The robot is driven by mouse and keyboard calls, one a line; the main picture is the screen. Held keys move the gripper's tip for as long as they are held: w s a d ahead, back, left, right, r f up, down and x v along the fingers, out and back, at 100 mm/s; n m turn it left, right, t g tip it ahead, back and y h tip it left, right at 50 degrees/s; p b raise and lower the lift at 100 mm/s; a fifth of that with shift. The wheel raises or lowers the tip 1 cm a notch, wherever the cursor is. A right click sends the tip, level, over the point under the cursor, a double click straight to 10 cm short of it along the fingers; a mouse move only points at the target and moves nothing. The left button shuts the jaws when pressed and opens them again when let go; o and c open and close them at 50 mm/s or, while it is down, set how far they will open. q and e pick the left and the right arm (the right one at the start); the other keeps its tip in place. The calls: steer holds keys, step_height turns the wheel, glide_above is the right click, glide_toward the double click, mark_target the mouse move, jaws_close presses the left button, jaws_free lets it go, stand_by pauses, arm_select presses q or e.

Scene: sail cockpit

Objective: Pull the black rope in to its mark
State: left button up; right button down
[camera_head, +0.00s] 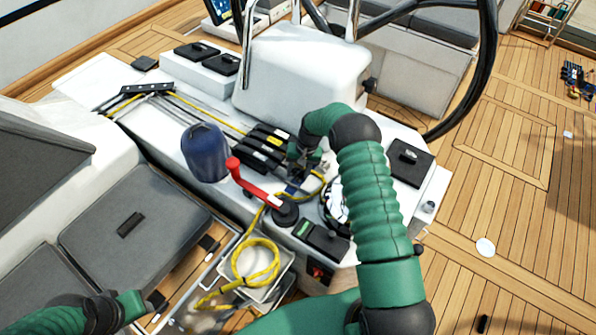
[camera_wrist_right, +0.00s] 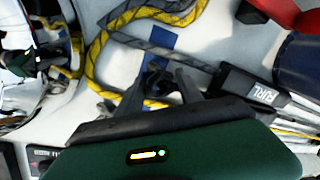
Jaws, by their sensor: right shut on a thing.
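My right gripper (camera_head: 305,160) is low over the console beside the black clutches (camera_head: 265,147). In its wrist view the fingers (camera_wrist_right: 170,80) are close together at a dark strand, which looks like the black rope; the grip itself is partly hidden. My left gripper (camera_head: 150,303) is at the bottom left, away from the ropes; its jaws are unclear.
A red winch handle (camera_head: 252,184) sticks up left of my right gripper, with a dark blue bag (camera_head: 204,152) beyond. Yellow rope (camera_wrist_right: 98,60) loops close to the fingers, and a yellow coil (camera_head: 256,262) hangs at the tray. A black wheel rim (camera_head: 487,70) curves at right.

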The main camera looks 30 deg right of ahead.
steer(key=shift+d, duration=0.2)
steer(key=shift+s+d+r, duration=0.1)
steer(key=shift+s+d, duration=0.05)
steer(key=shift+s, duration=0.2)
steer(key=s+p, duration=0.1)
steer(key=s, duration=0.1)
steer(key=s+d, duration=0.1)
steer(key=shift+s+d+p, duration=0.2)
steer(key=shift+s+p, duration=0.15)
steer(key=shift+s, duration=0.05)
steer(key=shift+s+d, duration=0.2)
steer(key=c, duration=1)
jaws_free()
steer(key=shift+o, duration=0.7)
step_height(320, 180, up, 16)
steer(key=s+d, duration=0.1)
steer(key=d, duration=0.1)
steer(key=shift+s+d+b, duration=0.3)
steer(key=shift+d+b, duration=0.1)
